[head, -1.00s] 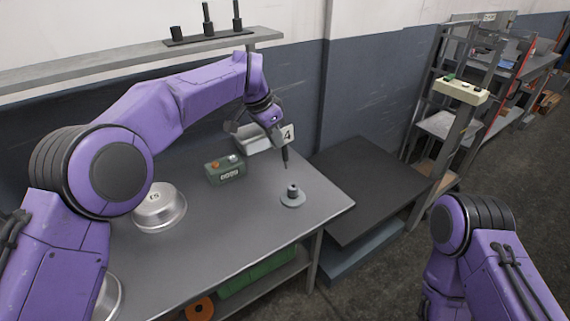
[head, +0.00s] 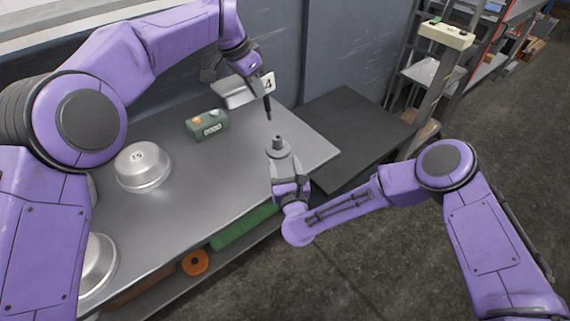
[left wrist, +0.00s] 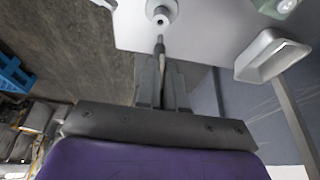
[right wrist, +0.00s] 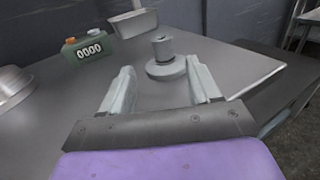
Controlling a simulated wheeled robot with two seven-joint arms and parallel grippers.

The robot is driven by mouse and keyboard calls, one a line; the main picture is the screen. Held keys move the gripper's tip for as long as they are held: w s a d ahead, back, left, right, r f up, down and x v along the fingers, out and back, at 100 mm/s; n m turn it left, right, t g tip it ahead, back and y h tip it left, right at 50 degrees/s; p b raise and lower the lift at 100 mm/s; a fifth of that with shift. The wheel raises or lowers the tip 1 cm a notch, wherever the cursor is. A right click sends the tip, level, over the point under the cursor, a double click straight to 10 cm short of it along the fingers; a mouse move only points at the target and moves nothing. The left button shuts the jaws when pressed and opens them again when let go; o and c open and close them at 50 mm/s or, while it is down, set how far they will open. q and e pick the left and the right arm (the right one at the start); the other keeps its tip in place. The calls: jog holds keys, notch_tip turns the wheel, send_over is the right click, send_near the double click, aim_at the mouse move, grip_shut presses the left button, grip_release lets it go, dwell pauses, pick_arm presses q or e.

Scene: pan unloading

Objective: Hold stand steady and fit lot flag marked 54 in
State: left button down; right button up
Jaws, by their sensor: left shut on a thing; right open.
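The lot flag (head: 269,84) is a pale plate with a "4" showing and a dark pole below; the rest of its marking is hidden. My left gripper (head: 262,78) is shut on it and holds it pole-down above the table. Its pole tip also shows in the left wrist view (left wrist: 159,44), apart from the stand. The stand (head: 278,144) is a round grey base with a short socket, upright near the table's right end. It shows in the right wrist view (right wrist: 164,60). My right gripper (right wrist: 163,82) is open, its fingers either side of the stand's near side, contact unclear.
A green counter box (head: 208,125) reading 0000 and a light metal tray (head: 236,98) stand behind the stand. A round metal pan (head: 143,168) sits to the left on the grey table (head: 215,185). A dark platform (head: 350,125) lies right of the table.

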aim_at(279, 141)
jog(key=shift+w+d+r, duration=0.1)
jog(key=shift+w, duration=0.35)
jog(key=w, duration=0.3)
jog(key=w+a, duration=0.1)
jog(key=w, duration=0.7)
jog(key=shift+w+a, duration=0.15)
jog(key=shift+a, duration=0.1)
jog(key=c, duration=1)
pick_arm(q)
jog(key=d+f+n+y, duration=0.1)
jog(key=n, duration=0.1)
jog(key=d+f+n, duration=0.1)
jog(key=d+n, duration=0.1)
jog(key=n, duration=0.1)
jog(key=w+d+f+n+y, duration=0.1)
jog(key=n, duration=0.1)
jog(key=shift+w+d+n+y, duration=0.1)
jog(key=shift+d+n+y, duration=0.2)
jog(key=shift+d+n, duration=0.1)
